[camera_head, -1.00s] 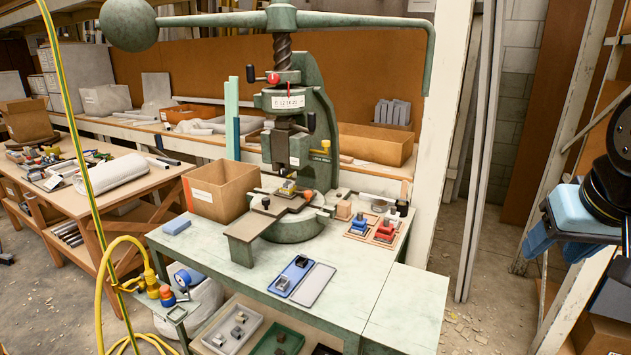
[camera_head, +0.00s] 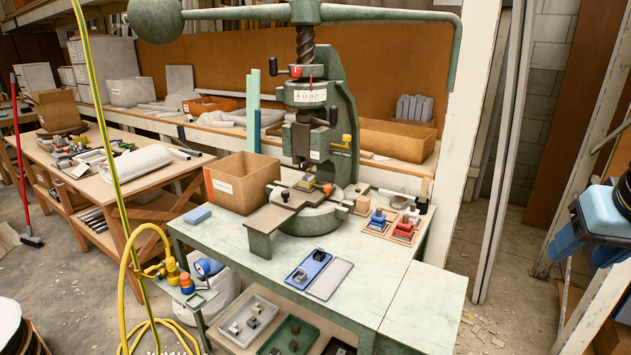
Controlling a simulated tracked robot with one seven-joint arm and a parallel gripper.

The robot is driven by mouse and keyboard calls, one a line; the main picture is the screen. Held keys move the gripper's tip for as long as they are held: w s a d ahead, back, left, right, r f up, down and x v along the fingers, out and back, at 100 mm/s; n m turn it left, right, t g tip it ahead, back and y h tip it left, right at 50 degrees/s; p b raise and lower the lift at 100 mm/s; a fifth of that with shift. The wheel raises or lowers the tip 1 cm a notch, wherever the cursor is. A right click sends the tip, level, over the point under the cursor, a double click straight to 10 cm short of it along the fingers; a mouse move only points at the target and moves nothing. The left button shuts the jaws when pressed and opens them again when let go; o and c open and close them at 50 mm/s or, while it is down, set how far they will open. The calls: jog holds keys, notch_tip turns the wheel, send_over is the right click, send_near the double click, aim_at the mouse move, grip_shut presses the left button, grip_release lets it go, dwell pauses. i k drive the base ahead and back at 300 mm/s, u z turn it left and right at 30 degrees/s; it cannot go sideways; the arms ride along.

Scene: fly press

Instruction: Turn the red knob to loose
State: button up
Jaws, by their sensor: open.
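The green fly press (camera_head: 344,120) stands on a pale green bench. A small red knob (camera_head: 296,72) sits on its collar below the screw, beside a black-ended lever (camera_head: 272,66). A white scale plate (camera_head: 311,95) with a red pointer is just below; its marks are too small to read. My gripper (camera_head: 572,243), blue and black, is at the right edge, partly cut off by the frame. It is open and empty, well to the right of the press and apart from the knob.
A cardboard box (camera_head: 240,182) stands left of the press. Blue and red blocks on small boards (camera_head: 393,228) are to its right. Trays (camera_head: 328,280) lie at the bench front. A yellow hose (camera_head: 124,290) hangs at left. A white post (camera_head: 462,110) stands between the press and my arm.

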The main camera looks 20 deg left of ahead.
aim_at(297, 72)
jog(key=k, duration=1)
jog(key=u, duration=0.65)
jog(key=i, duration=1.55)
jog(key=u, duration=0.3)
